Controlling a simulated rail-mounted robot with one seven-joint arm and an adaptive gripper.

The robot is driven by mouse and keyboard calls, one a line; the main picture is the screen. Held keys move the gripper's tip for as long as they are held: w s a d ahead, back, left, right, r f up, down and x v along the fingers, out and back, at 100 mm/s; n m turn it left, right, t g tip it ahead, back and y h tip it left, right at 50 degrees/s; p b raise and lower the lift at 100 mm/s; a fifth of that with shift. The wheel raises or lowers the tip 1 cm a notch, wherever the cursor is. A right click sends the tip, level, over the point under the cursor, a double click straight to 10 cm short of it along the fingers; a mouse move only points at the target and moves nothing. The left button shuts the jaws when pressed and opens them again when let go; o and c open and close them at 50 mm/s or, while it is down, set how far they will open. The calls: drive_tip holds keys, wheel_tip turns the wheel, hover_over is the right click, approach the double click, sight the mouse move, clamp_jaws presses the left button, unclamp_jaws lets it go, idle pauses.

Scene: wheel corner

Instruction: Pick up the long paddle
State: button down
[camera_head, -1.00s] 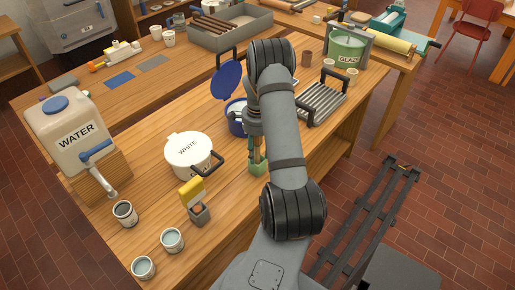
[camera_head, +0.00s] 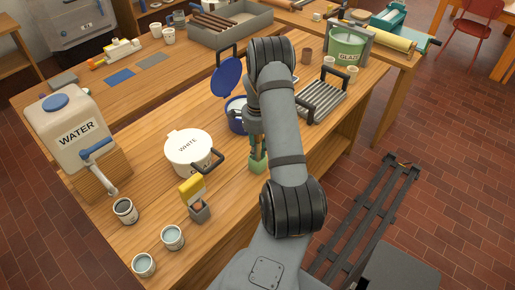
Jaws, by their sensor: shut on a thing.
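My gripper (camera_head: 257,142) points down over the near workbench, just above a small green block (camera_head: 258,165). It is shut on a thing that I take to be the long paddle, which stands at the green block. My arm and the gripper hide most of it, so its shape and length do not show. I cannot tell whether it is still seated in the block.
A blue tub with its lid (camera_head: 228,76) raised stands just behind my gripper. A white lidded tub (camera_head: 188,153), a yellow-bladed tool (camera_head: 191,190) in a grey block and a water container (camera_head: 72,130) are to the left. A ribbed rack (camera_head: 322,100) is to the right.

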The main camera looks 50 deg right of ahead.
drive_tip(key=shift+r, duration=0.1)
wheel_tip(320, 180, up, 10)
drive_tip(key=shift+f+b, duration=0.1)
drive_tip(key=shift+b, duration=0.9)
drive_tip(key=shift+r+p, duration=2.85)
drive_tip(key=shift+r, duration=0.95)
